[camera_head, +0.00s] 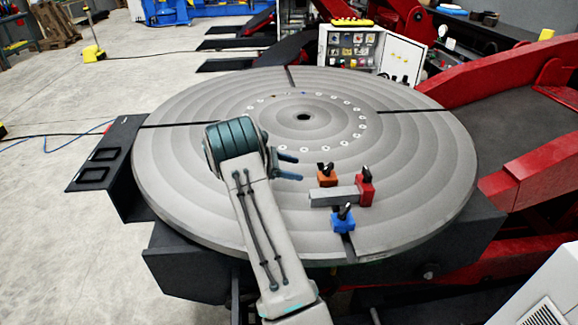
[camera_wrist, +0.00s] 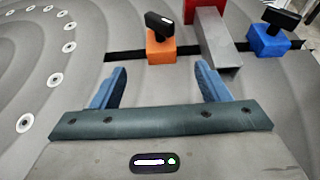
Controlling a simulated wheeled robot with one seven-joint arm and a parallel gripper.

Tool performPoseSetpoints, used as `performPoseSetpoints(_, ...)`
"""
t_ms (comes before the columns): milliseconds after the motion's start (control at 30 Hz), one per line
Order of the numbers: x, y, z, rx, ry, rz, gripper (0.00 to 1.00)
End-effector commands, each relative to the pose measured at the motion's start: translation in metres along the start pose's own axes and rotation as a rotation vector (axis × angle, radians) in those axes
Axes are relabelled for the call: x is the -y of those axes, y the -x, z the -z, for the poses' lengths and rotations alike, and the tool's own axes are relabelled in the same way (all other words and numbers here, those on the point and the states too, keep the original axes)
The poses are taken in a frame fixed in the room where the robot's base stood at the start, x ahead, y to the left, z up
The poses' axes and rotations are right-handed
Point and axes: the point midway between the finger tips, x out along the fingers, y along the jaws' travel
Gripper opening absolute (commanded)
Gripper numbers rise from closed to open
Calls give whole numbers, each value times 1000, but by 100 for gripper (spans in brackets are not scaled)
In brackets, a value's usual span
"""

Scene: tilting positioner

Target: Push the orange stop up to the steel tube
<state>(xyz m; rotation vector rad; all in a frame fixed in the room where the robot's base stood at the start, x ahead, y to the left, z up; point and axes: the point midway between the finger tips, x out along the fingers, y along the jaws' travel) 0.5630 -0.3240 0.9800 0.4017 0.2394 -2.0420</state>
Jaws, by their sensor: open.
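The orange stop (camera_head: 327,179), a small block with a black knob on top, sits on the round grey table over a slot. It also shows in the wrist view (camera_wrist: 160,50), just beyond and between my fingertips. The steel tube (camera_head: 332,197) is a grey square bar lying flat, seen right of the orange stop in the wrist view (camera_wrist: 222,45). A narrow gap with dark slot shows between stop and tube. My gripper (camera_head: 299,167) is open and empty, left of the orange stop in the head view; its two blue fingers point toward it in the wrist view (camera_wrist: 161,82).
A red stop (camera_head: 366,189) stands at the tube's far end.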

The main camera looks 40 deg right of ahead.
Motion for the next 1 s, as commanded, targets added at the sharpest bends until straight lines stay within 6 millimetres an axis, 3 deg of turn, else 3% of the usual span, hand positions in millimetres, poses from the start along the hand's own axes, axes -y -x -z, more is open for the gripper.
performPoseSetpoints(600,2,-110,-1,-2,-1,4,69)
performPoseSetpoints(800,1,-126,0,-3,-3,1,69)
performPoseSetpoints(1000,1,-128,0,-3,-3,1,69)
